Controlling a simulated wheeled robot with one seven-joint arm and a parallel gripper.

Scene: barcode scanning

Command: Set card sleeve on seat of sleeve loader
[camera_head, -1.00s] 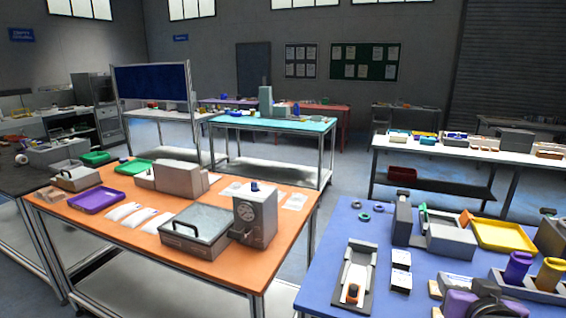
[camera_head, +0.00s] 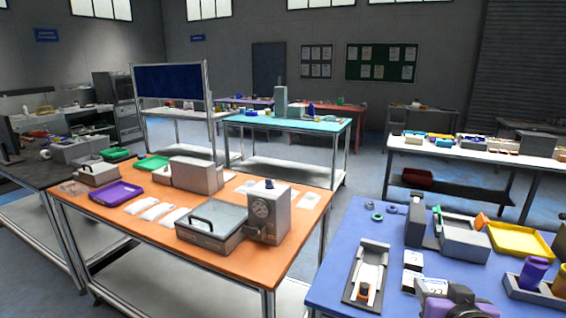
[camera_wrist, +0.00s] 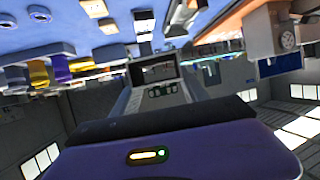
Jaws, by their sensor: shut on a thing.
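My gripper (camera_wrist: 152,78) shows in the wrist view, reaching forward from its purple body. It is shut on a dark, pale-edged rectangular piece, apparently the card sleeve (camera_wrist: 152,71), held above the floor or table edge; its details are too small to be sure. In the head view my purple wrist (camera_head: 460,305) shows at the bottom, over the near part of the blue table, and the held piece cannot be made out. A dark-based holder with a white channel and an orange part (camera_head: 367,275), perhaps the sleeve loader, stands left of my wrist on that table, apart from it.
The blue table (camera_head: 340,240) also carries small white boxes (camera_head: 412,268), a grey machine (camera_head: 463,240), a yellow tray (camera_head: 520,241) and purple and orange cups (camera_head: 535,268). Left of it stands an orange table (camera_head: 250,262) with grey machines, across a narrow gap.

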